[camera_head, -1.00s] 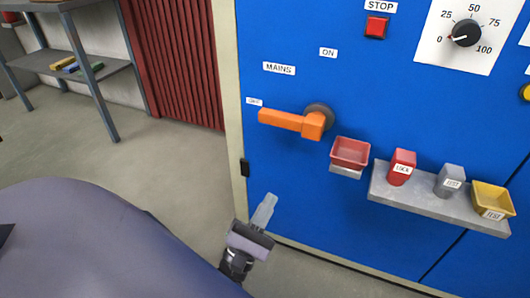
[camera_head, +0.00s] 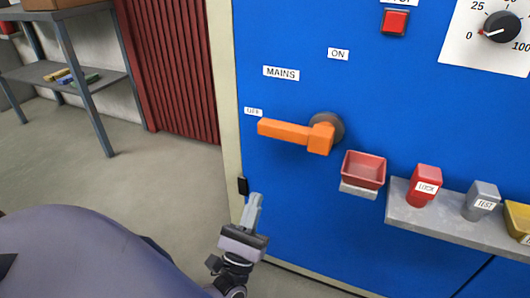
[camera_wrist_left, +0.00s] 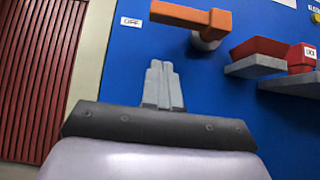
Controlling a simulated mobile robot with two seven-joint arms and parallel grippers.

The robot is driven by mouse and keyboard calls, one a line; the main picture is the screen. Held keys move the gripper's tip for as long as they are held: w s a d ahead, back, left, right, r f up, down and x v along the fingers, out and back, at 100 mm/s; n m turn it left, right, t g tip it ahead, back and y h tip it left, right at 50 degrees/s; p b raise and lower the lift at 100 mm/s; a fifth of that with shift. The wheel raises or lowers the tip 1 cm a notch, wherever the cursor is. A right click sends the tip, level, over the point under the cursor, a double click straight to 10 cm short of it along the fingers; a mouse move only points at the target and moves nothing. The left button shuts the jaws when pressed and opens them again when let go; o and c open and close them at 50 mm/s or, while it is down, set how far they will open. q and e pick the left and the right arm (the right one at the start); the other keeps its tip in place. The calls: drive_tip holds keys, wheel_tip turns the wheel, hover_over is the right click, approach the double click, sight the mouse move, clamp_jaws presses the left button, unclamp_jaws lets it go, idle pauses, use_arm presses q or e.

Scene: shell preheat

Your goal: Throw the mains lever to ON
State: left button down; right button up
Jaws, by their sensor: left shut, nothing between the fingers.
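The orange mains lever (camera_head: 290,131) sits on the blue cabinet front (camera_head: 300,215) and points left, toward the OFF label (camera_head: 253,112). The ON label (camera_head: 338,54) is above its pivot, and the MAINS label (camera_head: 281,73) is above the handle. My left gripper (camera_head: 253,202) is shut and empty, below the lever and apart from it. In the left wrist view the shut fingers (camera_wrist_left: 161,75) point up toward the lever (camera_wrist_left: 188,17), with a gap between them. My right gripper is not in view.
A red tray (camera_head: 363,170) is mounted right of and below the lever. A grey shelf (camera_head: 430,222) holds a red LOCK block (camera_head: 423,185), a grey TEST block (camera_head: 481,201) and a yellow tray (camera_head: 518,218). A red STOP button (camera_head: 395,22) and a dial (camera_head: 501,27) are higher up.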

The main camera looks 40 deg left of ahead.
sight(294, 133)
use_arm(q)
drive_tip(key=s+r+x, duration=0.2)
drive_tip(key=x, duration=0.9)
drive_tip(key=shift+w+d+p, duration=0.2)
drive_tip(key=shift+d+p, duration=0.05)
drive_tip(key=shift+p, duration=0.1)
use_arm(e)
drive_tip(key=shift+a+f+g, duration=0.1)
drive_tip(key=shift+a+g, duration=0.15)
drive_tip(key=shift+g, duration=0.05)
use_arm(q)
drive_tip(key=shift+r+h, duration=0.15)
drive_tip(key=shift+h, duration=0.15)
